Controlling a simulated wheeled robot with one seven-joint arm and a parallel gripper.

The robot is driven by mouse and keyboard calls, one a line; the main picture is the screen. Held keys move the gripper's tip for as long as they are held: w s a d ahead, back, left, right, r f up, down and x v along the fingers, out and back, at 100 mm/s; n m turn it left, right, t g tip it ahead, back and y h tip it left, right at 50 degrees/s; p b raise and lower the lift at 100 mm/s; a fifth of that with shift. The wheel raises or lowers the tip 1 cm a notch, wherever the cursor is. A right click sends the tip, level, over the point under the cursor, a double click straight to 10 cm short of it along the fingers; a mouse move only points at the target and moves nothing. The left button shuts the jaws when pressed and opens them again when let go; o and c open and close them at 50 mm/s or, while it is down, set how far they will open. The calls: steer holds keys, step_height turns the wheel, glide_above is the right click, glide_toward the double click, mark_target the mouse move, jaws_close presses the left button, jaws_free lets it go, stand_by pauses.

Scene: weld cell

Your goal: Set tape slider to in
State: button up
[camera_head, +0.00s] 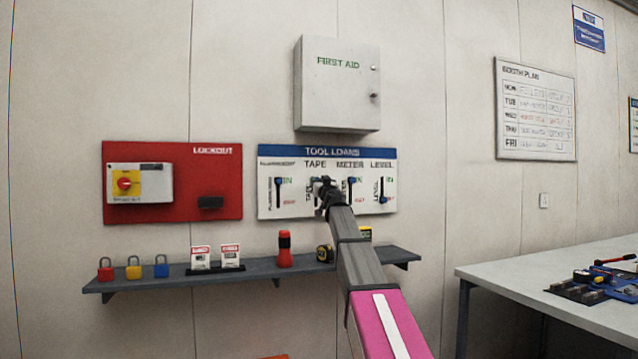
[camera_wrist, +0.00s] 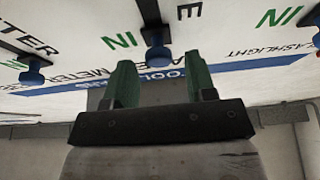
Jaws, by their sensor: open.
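The tool loans board (camera_head: 275,205) hangs on the wall with a row of sliders for flashlight, tape, meter and level. In the head view my gripper (camera_head: 322,184) is in front of the tape column and hides its slider. The wrist view is upside down. There the blue tape slider knob (camera_wrist: 157,55) stands beside its green IN label, at the slot end nearer the blue header. My gripper's green fingers (camera_wrist: 158,72) are spread, one on each side of the knob's line. I cannot tell whether they touch it.
The meter knob (camera_wrist: 32,73) and flashlight knob (camera_head: 278,181) stand close on either side, by IN. The level knob (camera_head: 383,200) is low. Below, a shelf (camera_head: 180,279) holds padlocks, tags, a red flashlight (camera_head: 284,250) and a tape measure (camera_head: 324,254). A first aid cabinet (camera_head: 337,90) hangs above.

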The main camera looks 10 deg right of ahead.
steer(key=v, duration=1)
